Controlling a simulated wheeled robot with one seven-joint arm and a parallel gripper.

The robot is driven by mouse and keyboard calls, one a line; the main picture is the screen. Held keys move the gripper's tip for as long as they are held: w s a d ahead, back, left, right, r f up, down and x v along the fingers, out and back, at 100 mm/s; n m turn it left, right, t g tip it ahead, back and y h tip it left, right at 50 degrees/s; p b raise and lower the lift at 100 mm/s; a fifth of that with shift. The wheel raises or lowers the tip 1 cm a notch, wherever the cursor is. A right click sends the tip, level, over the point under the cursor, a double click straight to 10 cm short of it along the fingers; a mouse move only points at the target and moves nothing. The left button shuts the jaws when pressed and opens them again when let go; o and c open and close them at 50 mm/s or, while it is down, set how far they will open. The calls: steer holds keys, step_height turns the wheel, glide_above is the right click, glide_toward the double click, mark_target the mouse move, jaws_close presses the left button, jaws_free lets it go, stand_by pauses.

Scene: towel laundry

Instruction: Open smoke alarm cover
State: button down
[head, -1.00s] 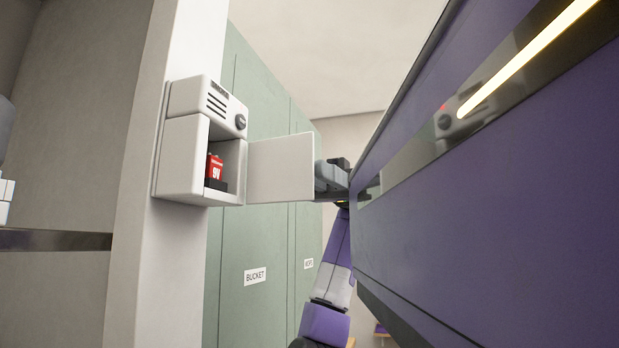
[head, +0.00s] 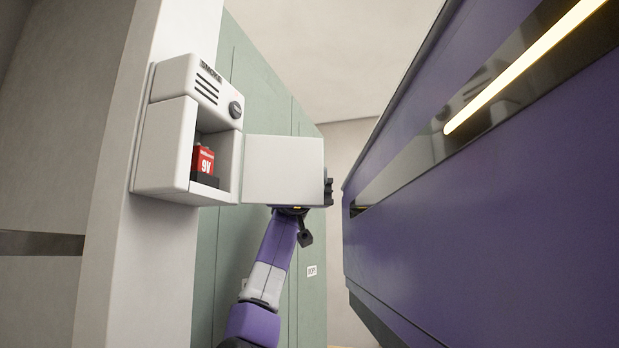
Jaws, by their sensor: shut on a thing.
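The white smoke alarm (head: 168,140) is fixed to the wall post at the left. Its cover (head: 284,170) is a white panel that stands swung out to the right, wide open. Inside the alarm's box a red 9V battery (head: 202,162) sits in a dark holder. My gripper (head: 327,187) is at the cover's far right edge and is shut on it. Most of the gripper is hidden behind the cover; only dark finger parts show at the edge.
A large purple body with a light strip (head: 500,190) fills the right side. Green lockers (head: 240,235) stand behind the cover. The pale wall post (head: 150,245) is at the left. A narrow gap lies between the cover's edge and the purple body.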

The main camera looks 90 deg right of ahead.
stand_by(0.4)
steer(key=c, duration=1.3)
jaws_free()
steer(key=shift+c, duration=0.2)
step_height(320, 180, up, 20)
steer(key=p, duration=1.2)
